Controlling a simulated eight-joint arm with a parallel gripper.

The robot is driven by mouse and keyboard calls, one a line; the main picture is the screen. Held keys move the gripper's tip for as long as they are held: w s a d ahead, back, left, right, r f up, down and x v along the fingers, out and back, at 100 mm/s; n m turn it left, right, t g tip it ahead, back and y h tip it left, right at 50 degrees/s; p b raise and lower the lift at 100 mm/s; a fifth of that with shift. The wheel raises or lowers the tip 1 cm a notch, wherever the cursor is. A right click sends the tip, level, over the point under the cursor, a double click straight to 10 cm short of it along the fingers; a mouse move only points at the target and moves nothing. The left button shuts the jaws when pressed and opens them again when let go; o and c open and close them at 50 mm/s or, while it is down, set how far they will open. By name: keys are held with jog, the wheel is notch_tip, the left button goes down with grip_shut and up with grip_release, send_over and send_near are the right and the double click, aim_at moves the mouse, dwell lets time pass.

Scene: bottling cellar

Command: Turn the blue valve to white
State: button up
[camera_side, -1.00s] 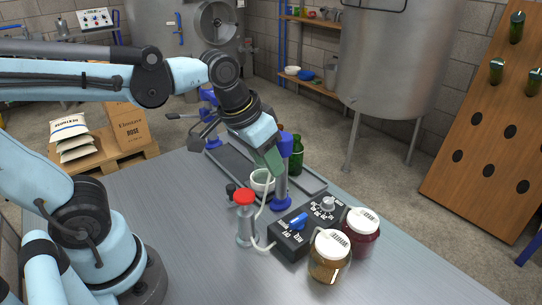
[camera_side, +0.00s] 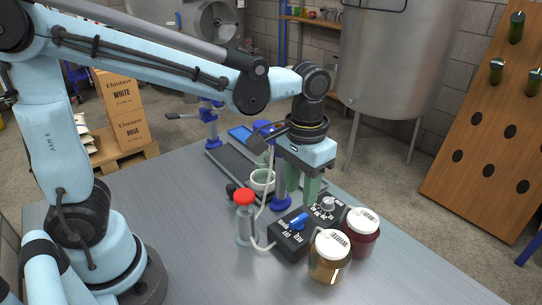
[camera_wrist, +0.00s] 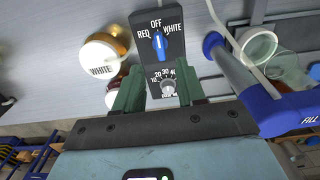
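The blue valve (camera_side: 298,221) is a small lever knob on a black control box (camera_side: 281,242). In the wrist view the blue valve (camera_wrist: 160,43) points at OFF, between a red-side label and WHITE. My gripper (camera_side: 303,200) points down over the far part of the box, near the grey dial (camera_side: 327,203). In the wrist view my gripper (camera_wrist: 159,76) has its two green fingers apart, with the grey dial (camera_wrist: 167,88) seen between them and the valve just beyond. Nothing is held.
An amber jar (camera_side: 328,264) with a WHITE lid and a dark red jar (camera_side: 361,233) stand close beside the box. A red-topped cylinder (camera_side: 244,219) with a hose stands on its left, and a blue filling post (camera_side: 280,186) behind. The front table is clear.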

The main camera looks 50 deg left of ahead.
aim_at(299, 218)
notch_tip(299, 218, down, 7)
jog(key=shift+f, duration=0.2)
dwell(0.3)
grip_shut()
